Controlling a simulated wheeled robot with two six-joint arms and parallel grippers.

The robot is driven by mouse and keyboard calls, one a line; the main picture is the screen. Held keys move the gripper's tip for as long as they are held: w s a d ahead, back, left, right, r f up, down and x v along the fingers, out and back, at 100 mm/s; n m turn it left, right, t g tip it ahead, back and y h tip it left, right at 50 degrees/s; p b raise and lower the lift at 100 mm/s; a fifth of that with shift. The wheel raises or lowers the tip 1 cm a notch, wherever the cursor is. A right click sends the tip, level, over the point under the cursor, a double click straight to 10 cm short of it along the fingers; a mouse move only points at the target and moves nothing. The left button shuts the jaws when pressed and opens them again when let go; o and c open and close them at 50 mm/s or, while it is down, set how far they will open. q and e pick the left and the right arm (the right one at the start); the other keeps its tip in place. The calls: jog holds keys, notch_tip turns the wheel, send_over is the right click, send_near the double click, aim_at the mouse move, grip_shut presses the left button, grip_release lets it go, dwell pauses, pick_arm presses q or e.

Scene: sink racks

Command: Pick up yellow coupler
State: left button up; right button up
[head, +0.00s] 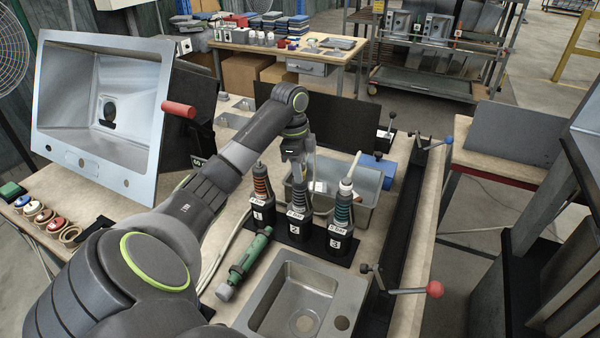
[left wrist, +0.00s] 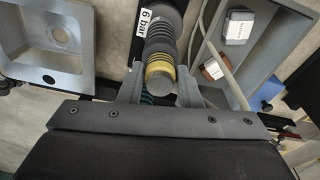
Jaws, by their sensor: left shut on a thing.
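The yellow coupler shows in the left wrist view as a yellow band (left wrist: 159,68) with a grey end above a dark ribbed body. A "6 bar" label shows beside it. My left gripper (left wrist: 158,88) is shut on it near its top end. In the head view my left gripper (head: 300,163) reaches down over the middle holder, marked 2 (head: 299,226). The yellow part is hard to make out there behind the fingers. The body still appears to stand upright in the holder. My right gripper is not in view.
Holder 1 (head: 262,212), with an orange-ribbed tool, and holder 3 (head: 341,238), with a teal one, stand close on either side. A grey bin (head: 364,210) with small parts is behind. A green tool (head: 243,262) and a sink (head: 283,312) lie in front. A red-knobbed lever (head: 433,289) is at right.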

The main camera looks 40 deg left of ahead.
pick_arm(q)
jog(key=shift+r, duration=0.15)
jog(key=shift+r, duration=0.25)
notch_tip(320, 180, up, 2)
jog(key=shift+r, duration=0.1)
notch_tip(320, 180, up, 6)
jog(key=p, duration=0.7)
jog(key=shift+r, duration=0.15)
jog(key=shift+r+p, duration=0.4)
jog(key=shift+p, duration=0.05)
jog(key=shift+r+p, duration=2.2)
jog(key=shift+p, duration=0.5)
